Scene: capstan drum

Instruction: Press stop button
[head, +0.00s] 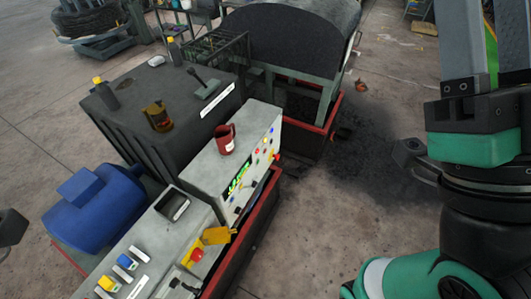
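A red button (197,255) sits on the grey control console (160,236) at the lower middle, most likely the stop button. A yellow flap (216,236) stands beside it, to its upper right, and the button's top shows. My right gripper (408,158) is at the right, over the floor, well apart from the console. Its fingers are small and seen at an angle, so its opening is unclear. A dark grey part at the left edge (10,228) seems to be the tip of my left gripper; most of it is out of frame.
A red mug (226,140) stands on the taller panel box (205,168), which has small coloured buttons. A blue tank (95,208) lies left of the console. A dark cabinet (150,90) holds bottles and a jug.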

